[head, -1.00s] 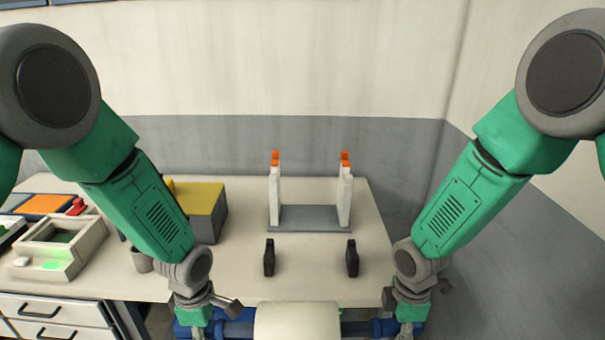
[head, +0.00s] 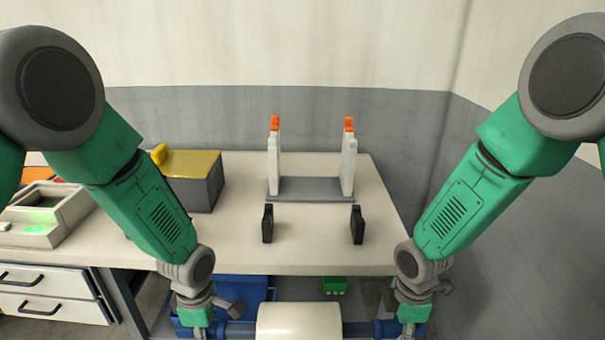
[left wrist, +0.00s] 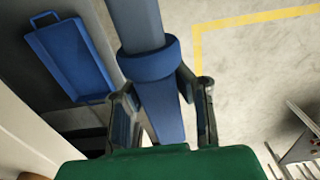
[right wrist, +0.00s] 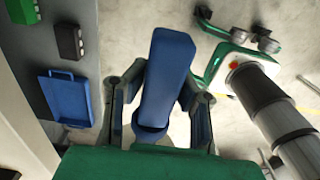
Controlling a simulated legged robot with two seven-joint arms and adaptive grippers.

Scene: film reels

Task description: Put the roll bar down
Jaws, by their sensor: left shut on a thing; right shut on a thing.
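The roll bar, a blue bar with a thick cream roll (head: 300,321) around its middle, lies level across the bottom of the head view, in front of the table edge. My left gripper (left wrist: 163,92) is shut on the bar's blue left end, by a collar. My right gripper (right wrist: 155,105) is shut on its blue right end. In the head view both hands are partly cut off by the lower edge. A stand with a grey base (head: 310,187) and two white, orange-tipped uprights is on the table. Two black blocks (head: 267,224) (head: 357,224) stand before it.
The table (head: 230,255) has bare room around the blocks. A grey box with a yellow lid (head: 192,180) stands left of the stand. A blue tray (head: 245,292) and green object (head: 335,285) are below the tabletop. Drawers (head: 50,295) stand left, a grey wall (head: 510,200) right.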

